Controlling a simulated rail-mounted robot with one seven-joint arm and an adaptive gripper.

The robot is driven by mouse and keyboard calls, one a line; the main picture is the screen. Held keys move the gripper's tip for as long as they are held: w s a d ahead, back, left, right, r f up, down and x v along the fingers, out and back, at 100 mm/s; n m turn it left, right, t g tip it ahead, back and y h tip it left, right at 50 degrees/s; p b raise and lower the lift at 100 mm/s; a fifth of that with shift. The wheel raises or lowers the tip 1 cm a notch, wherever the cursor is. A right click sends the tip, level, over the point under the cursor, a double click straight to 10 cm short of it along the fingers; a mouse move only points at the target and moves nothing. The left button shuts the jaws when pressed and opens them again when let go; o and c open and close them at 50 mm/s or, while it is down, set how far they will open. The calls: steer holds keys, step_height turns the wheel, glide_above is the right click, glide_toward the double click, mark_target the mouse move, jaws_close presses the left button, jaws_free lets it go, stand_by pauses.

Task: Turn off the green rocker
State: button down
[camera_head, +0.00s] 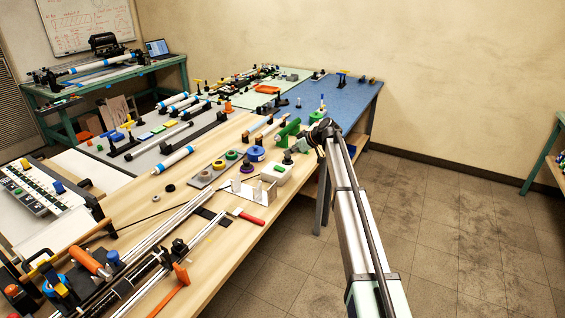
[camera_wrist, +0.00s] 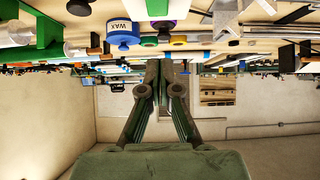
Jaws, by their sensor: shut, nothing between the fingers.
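A small white box (camera_head: 270,178) with a green patch on top (camera_head: 279,168) sits near the table's right edge in the head view. The patch may be the green rocker, but it is too small to tell its position. My gripper (camera_head: 325,130) is at the far end of my arm, beyond the box and to its right, apart from it. In the wrist view, which looks upside down, my gripper (camera_wrist: 160,68) has its fingers together with nothing between them. I cannot make out the rocker in the wrist view.
A green clamp-like tool (camera_head: 288,131) stands near my gripper. A blue wax tub (camera_head: 256,154) and tape rolls (camera_head: 219,164) lie left of it. A panel with several switches (camera_head: 38,190) lies far left. The floor (camera_head: 460,220) right of the table is clear.

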steer(key=shift+b+v, duration=0.55)
steer(key=shift+v, duration=1.9)
steer(key=shift+a, duration=0.15)
steer(key=shift+s+a+f+y+b, duration=0.25)
steer(key=shift+s+y+b, duration=0.15)
steer(key=shift+b, duration=0.75)
steer(key=shift+w+a, duration=0.1)
